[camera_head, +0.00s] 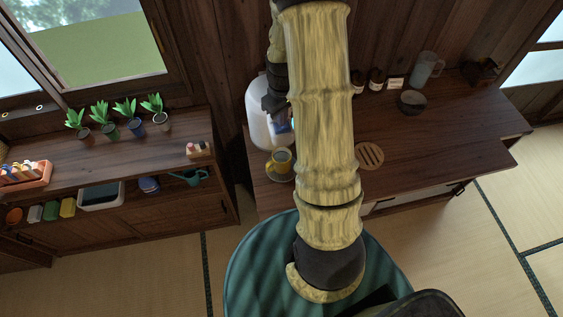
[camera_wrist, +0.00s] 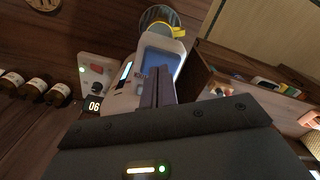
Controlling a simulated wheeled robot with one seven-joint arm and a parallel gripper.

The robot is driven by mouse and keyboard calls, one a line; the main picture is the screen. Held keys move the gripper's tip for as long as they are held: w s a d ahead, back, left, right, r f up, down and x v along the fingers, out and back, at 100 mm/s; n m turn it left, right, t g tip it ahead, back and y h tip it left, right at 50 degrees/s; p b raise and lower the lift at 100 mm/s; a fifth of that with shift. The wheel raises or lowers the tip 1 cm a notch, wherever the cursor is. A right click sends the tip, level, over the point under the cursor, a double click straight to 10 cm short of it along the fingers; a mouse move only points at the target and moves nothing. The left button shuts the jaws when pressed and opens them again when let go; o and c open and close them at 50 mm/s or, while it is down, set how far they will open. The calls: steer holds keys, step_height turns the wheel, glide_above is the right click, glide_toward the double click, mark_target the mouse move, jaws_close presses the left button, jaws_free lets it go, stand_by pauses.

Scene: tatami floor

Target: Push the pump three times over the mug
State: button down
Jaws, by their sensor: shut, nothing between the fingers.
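A white rounded dispenser (camera_head: 259,118), which looks like the pump, stands at the left end of the wooden counter. Its white housing and blue panel (camera_wrist: 160,62) show in the wrist view, beside a panel with a red button and a display reading 06. The mug also shows beyond the blue panel in the wrist view (camera_wrist: 157,17). My gripper (camera_head: 279,119) is shut and empty, with its fingertips (camera_wrist: 160,72) over the blue panel. I cannot tell whether they touch it.
A round slatted wooden trivet (camera_head: 369,156) lies right of my arm. Brown bottles (camera_head: 376,78), a clear pitcher (camera_head: 426,68) and a dark bowl (camera_head: 411,102) stand along the back. A lower shelf unit with potted plants (camera_head: 131,117) is at left. My arm hides the counter's middle.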

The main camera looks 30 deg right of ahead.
steer(key=shift+f+b, duration=0.65)
steer(key=shift+f, duration=0.45)
steer(key=shift+r, duration=0.1)
steer(key=shift+r+p, duration=1.1)
steer(key=shift+r, duration=0.25)
steer(key=shift+f+b, duration=1)
steer(key=shift+f, duration=0.5)
steer(key=shift+r+p, duration=1.1)
steer(key=shift+r, duration=0.35)
steer(key=shift+f+b, duration=0.85)
steer(key=shift+f, duration=0.45)
steer(key=shift+r+p, duration=0.95)
steer(key=shift+r, duration=0.35)
